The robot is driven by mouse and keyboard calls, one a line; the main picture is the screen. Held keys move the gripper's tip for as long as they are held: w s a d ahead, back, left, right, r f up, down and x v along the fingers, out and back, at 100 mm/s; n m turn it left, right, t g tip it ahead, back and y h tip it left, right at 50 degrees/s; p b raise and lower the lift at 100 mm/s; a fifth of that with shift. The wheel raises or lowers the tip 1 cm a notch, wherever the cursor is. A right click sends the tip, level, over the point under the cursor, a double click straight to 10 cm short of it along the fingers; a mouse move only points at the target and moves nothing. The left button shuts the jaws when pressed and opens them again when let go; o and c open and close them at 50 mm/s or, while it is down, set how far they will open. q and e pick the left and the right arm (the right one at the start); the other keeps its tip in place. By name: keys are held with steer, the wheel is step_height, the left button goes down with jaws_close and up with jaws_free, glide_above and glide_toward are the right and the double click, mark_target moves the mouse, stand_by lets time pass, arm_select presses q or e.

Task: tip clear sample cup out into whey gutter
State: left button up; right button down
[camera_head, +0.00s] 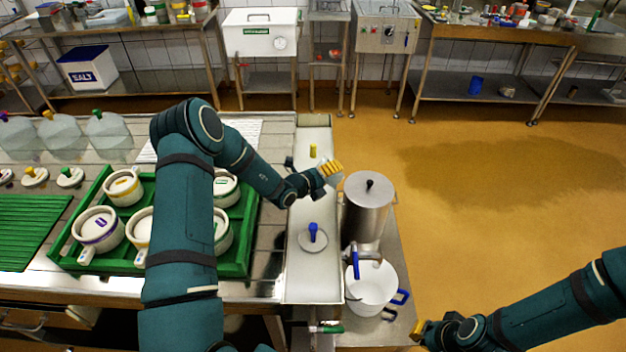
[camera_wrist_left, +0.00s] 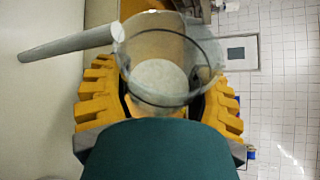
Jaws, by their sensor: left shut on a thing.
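My left gripper (camera_head: 329,173) is shut on the clear sample cup (camera_wrist_left: 165,45), with yellow fingers on both sides of it in the left wrist view. A pale round patch shows inside the cup; I cannot tell whether it is liquid or the cup's bottom. The cup is small and mostly hidden by the fingers in the head view, so its tilt is unclear. The long pale channel (camera_head: 314,271), which looks like the whey gutter, runs beside the table; the gripper is over its right edge. My right gripper (camera_head: 425,330) is low at the right, its fingers unclear.
A lid with a blue knob (camera_head: 313,238) and a yellow knob (camera_head: 313,151) are on the channel. A steel lidded pot (camera_head: 368,210) and a white bucket (camera_head: 371,290) stand to its right. A green tray (camera_head: 245,260) with moulds lies left.

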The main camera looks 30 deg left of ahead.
arm_select(q)
steer(key=shift+w+d+r, duration=0.1)
steer(key=shift+d, duration=0.05)
steer(key=shift+a, duration=0.2)
steer(key=shift+d+n, duration=0.1)
steer(key=shift+n, duration=0.2)
steer(key=shift+h, duration=0.3)
steer(key=shift+f+n, duration=0.2)
steer(key=shift+n, duration=0.1)
steer(key=shift+b, duration=0.3)
steer(key=shift+f, duration=0.15)
steer(key=shift+a+f+n, duration=0.1)
steer(key=shift+a+n, duration=0.15)
steer(key=shift+n, duration=0.15)
steer(key=shift+d+h, duration=0.1)
steer(key=shift+h, duration=0.3)
